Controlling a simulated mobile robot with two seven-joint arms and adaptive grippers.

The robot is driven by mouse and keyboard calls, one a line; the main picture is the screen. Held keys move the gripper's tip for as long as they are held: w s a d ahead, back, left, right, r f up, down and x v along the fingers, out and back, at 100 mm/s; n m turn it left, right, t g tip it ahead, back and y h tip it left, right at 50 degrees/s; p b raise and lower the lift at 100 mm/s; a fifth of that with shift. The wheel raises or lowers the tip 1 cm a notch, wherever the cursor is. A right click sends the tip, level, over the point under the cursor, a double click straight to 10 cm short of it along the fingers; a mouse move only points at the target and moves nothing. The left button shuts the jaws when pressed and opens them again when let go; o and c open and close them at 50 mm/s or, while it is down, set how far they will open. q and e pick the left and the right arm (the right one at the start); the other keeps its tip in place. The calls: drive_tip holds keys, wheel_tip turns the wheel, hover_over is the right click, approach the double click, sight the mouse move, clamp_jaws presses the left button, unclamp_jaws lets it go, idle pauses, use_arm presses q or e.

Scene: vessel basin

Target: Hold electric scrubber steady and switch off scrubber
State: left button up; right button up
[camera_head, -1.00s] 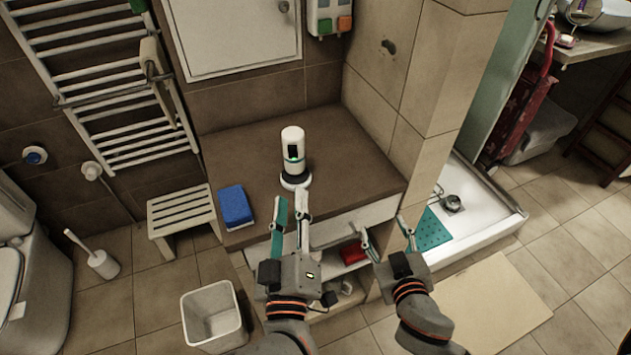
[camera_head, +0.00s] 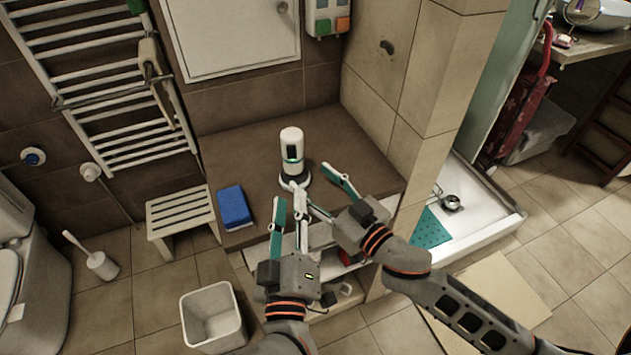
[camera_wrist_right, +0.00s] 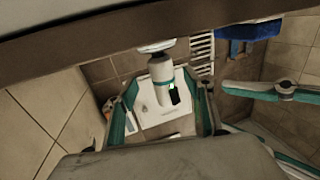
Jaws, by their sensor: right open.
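The electric scrubber (camera_head: 291,150) is a white upright cylinder with a dark panel and a green-teal band. One right finger overlaps the left gripper's area, so contact there is unclear.
A blue sponge-like block (camera_head: 234,207) lies on the counter's left edge. A tiled pillar (camera_head: 425,100) rises at the counter's right. A white stool (camera_head: 180,215) and a white bin (camera_head: 212,313) stand on the floor at left. The counter behind the scrubber is clear.

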sight(300, 169)
drive_tip(key=shift+x, duration=3.9)
drive_tip(key=shift+a, duration=0.1)
drive_tip(key=c, duration=1.4)
use_arm(q)
drive_tip(key=c, duration=0.6)
use_arm(e)
drive_tip(key=shift+c, duration=0.2)
use_arm(q)
drive_tip(key=shift+s, duration=0.1)
clamp_jaws()
drive_tip(key=s+n, duration=0.1)
drive_tip(key=n, duration=0.2)
drive_tip(key=s+r+n, duration=0.1)
drive_tip(key=s+n, duration=0.1)
drive_tip(key=n, duration=0.1)
drive_tip(key=s+n, duration=0.2)
drive_tip(key=n, duration=0.2)
drive_tip(key=shift+s+a+r, duration=0.1)
drive_tip(key=shift+a+r, duration=0.1)
drive_tip(key=shift+r, duration=0.15)
